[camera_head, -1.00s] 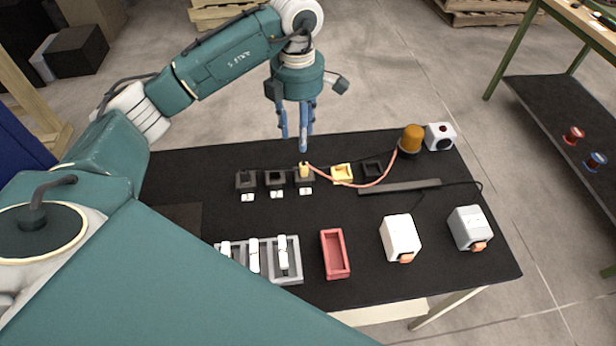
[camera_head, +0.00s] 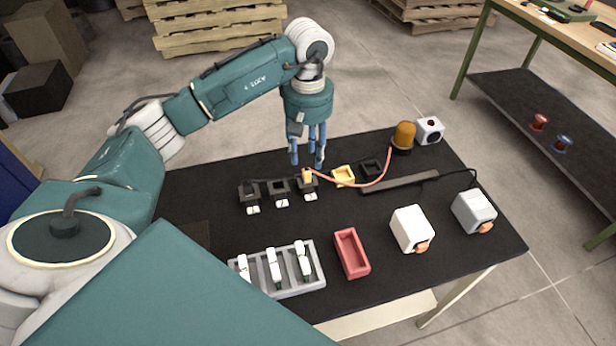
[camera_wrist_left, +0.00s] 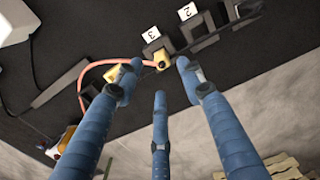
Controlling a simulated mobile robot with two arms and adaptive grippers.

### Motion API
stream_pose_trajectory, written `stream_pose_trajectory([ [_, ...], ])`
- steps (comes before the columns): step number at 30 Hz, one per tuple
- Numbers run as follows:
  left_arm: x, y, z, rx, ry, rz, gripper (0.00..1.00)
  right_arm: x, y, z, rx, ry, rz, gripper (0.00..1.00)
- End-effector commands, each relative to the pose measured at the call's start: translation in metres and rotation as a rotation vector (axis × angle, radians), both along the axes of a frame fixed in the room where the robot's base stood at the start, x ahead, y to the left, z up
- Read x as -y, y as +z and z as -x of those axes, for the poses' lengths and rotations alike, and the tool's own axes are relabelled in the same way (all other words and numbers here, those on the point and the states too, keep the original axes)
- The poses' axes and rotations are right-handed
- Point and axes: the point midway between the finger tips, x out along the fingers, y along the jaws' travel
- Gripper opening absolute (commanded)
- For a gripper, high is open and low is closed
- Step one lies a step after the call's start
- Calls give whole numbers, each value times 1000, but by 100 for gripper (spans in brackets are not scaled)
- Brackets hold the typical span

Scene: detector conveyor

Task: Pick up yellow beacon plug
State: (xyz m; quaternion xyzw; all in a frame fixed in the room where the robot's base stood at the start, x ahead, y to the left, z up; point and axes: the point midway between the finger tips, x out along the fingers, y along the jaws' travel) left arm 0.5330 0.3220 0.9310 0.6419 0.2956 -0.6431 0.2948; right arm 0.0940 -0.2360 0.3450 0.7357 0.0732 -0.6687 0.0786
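The yellow beacon plug (camera_head: 307,176) sits in the rightmost of three small black sockets, with a pink-orange cable running to the amber beacon (camera_head: 404,134). My left gripper (camera_head: 308,162) points down just above and behind the plug, its blue fingers spread. In the left wrist view the plug (camera_wrist_left: 162,61) lies near the gap between two fingertips of the open gripper (camera_wrist_left: 159,73), with the third finger below. I see no finger closed on it. The socket (camera_wrist_left: 157,46) under it has a label reading 3. My right gripper is not in view.
A yellow holder (camera_head: 344,176) and a black one (camera_head: 371,168) stand right of the plug. A grey tray with white plugs (camera_head: 318,270), a red bin (camera_head: 352,254) and two boxes (camera_head: 411,229) (camera_head: 474,211) occupy the front. A dark strip (camera_head: 400,183) lies behind the boxes.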

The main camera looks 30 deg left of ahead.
Motion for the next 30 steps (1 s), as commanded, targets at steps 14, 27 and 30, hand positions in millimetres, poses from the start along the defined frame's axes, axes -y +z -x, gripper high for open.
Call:
stream_pose_trajectory([
  [14,1,-52,6,-3,2,1,39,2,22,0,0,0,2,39],
  [27,1,-69,4,2,2,-1,31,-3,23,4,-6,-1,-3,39],
  [30,1,-69,4,2,2,-1,11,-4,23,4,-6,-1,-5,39],
])
